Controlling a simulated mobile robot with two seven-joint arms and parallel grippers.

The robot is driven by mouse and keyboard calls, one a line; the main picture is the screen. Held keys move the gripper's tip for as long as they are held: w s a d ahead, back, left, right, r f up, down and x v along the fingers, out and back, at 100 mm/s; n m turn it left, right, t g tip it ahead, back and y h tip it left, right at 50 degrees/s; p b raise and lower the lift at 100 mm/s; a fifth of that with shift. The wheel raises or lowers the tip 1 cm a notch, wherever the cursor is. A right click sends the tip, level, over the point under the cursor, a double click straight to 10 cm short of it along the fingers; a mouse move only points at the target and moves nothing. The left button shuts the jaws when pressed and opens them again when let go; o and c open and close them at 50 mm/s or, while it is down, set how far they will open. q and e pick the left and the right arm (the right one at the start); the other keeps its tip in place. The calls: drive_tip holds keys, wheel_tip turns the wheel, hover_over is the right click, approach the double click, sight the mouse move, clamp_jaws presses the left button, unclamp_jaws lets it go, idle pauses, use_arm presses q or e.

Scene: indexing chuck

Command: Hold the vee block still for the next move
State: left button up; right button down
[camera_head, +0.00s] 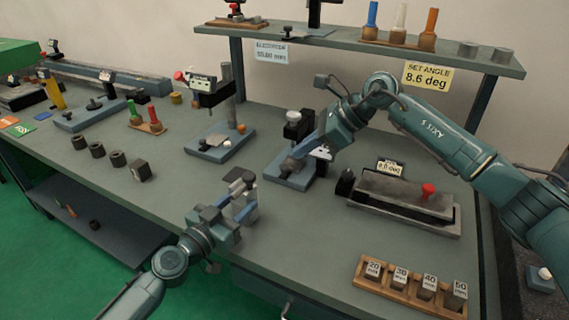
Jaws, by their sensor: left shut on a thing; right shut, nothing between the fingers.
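My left gripper (246,197) is in the middle of the picture, over the front part of the bench. It is shut on a small dark block, which I take for the vee block (238,175), at its fingertips. The fingers partly hide the block, and I cannot tell whether it touches the bench. My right gripper (296,157) is shut and empty, pointing down and left at the fixture with a blue base (291,181). It covers part of that fixture, and contact is unclear.
An angle fixture (405,205) with a red knob stands right of centre. A wooden rack of labelled blocks (412,287) lies at the front right. A gauge stand (215,140) and several dark cylinders (98,150) are left. A shelf (370,48) spans the back. Bench around the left gripper is mostly clear.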

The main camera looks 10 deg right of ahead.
drive_tip(key=c, duration=2.2)
unclamp_jaws()
drive_tip(key=shift+w+v, duration=0.25)
drive_tip(key=shift+v, duration=0.75)
drive_tip(key=c, duration=2)
unclamp_jaws()
drive_tip(key=shift+d+r, duration=0.1)
drive_tip(key=shift+d, duration=0.05)
drive_tip(key=o, duration=0.6)
drive_tip(key=s+a+m+y, duration=0.4)
drive_tip(key=a+m+y, duration=0.1)
drive_tip(key=shift+s+a+r+m+g, duration=0.2)
drive_tip(key=shift+s+a+m+g, duration=0.05)
drive_tip(key=shift+m+g, duration=0.05)
drive_tip(key=shift+o, duration=1)
drive_tip(key=m+y, duration=0.1)
drive_tip(key=m, duration=0.1)
drive_tip(key=s+a+m+t+y, duration=0.1)
drive_tip(key=m, duration=0.1)
drive_tip(key=s+r+m+y, duration=0.1)
drive_tip(key=m, duration=0.1)
drive_tip(key=shift+s+a+r+m+t, duration=0.1)
drive_tip(key=shift+s+a+m+t, duration=0.05)
drive_tip(key=shift+a+m+t, duration=0.2)
drive_tip(key=m+t+h, duration=0.3)
drive_tip(key=m+t, duration=0.5)
drive_tip(key=m, duration=2)
approach(254, 179)
drive_tip(key=x, duration=1.1)
drive_tip(key=shift+a, duration=0.15)
